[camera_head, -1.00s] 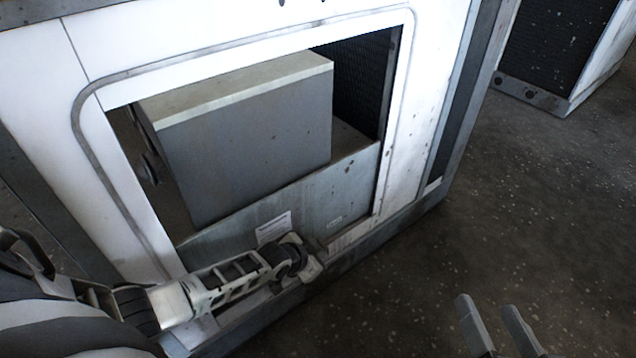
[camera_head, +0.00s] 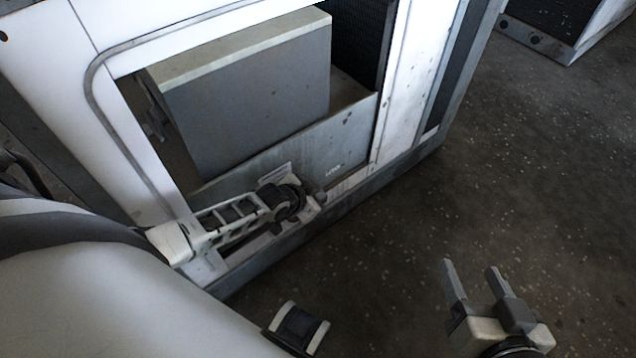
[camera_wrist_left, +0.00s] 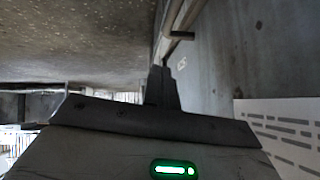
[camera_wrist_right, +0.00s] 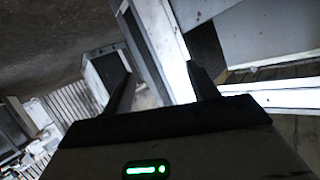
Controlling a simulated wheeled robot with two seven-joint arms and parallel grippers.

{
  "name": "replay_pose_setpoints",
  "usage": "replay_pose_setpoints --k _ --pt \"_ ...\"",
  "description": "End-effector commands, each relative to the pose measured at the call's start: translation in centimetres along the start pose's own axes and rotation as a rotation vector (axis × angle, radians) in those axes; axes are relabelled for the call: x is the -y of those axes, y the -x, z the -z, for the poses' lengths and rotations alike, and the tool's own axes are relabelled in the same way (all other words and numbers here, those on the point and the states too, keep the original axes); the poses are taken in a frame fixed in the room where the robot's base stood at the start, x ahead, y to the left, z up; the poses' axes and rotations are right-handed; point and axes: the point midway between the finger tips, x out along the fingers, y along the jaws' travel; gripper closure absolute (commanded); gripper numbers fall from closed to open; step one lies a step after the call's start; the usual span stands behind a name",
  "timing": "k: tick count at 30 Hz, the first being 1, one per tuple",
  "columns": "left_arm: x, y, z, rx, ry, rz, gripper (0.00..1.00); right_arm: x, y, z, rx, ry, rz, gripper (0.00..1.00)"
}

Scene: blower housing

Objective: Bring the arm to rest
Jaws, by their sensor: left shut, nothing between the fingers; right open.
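My left arm comes in from the left in the head view and lies low across the front of the white housing (camera_head: 128,150). Its gripper (camera_head: 318,197) points right, in front of the grey lower panel (camera_head: 350,130); I cannot tell whether it touches. In the left wrist view its fingers (camera_wrist_left: 162,84) are together and empty, with the panel on the right and floor at upper left. My right gripper (camera_head: 470,268) is open and empty above the floor, apart from the housing. Its spread fingers show in the right wrist view (camera_wrist_right: 163,85).
A large grey box (camera_head: 250,100) sits inside the housing's opening, with a dark grille (camera_head: 362,40) behind it at the right. Another cabinet (camera_head: 560,25) stands at the upper right. The dark speckled floor (camera_head: 540,170) on the right is clear.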

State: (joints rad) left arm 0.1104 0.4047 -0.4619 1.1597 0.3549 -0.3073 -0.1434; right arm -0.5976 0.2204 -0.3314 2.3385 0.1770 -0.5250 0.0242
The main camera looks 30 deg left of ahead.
Motion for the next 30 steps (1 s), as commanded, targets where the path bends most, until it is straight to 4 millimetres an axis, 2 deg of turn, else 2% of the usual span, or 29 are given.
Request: replay_pose_setpoints --k 1,3,9,15,22,26,30 --pt "0.1 2.1 0.1 0.008 -0.003 -0.001 1.00 -0.2 0.1 0.3 0.039 -0.004 -0.013 0.41" --pt "0.1 3.6 0.1 0.006 -0.002 -0.001 1.00 -0.6 0.0 -0.3 0.087 -0.010 -0.027 0.41" --pt "0.1 6.9 0.1 0.002 -0.003 0.000 1.00 -1.3 -0.1 -1.9 0.187 -0.021 -0.051 0.41" --pt "0.1 8.2 0.0 0.001 -0.002 0.001 1.00 -1.6 -0.2 -2.6 0.227 -0.027 -0.060 0.41" --pt "0.1 8.2 0.0 0.000 -0.002 0.002 1.00 -1.7 -0.2 -2.7 0.230 -0.027 -0.060 0.41" --pt "0.4 9.1 0.9 -0.001 -0.002 0.002 1.00 -1.5 0.3 -1.5 0.224 -0.023 -0.065 0.41" --pt "0.9 11.0 2.9 -0.001 -0.002 0.002 1.00 -1.3 2.3 1.4 0.188 -0.024 -0.092 0.41"
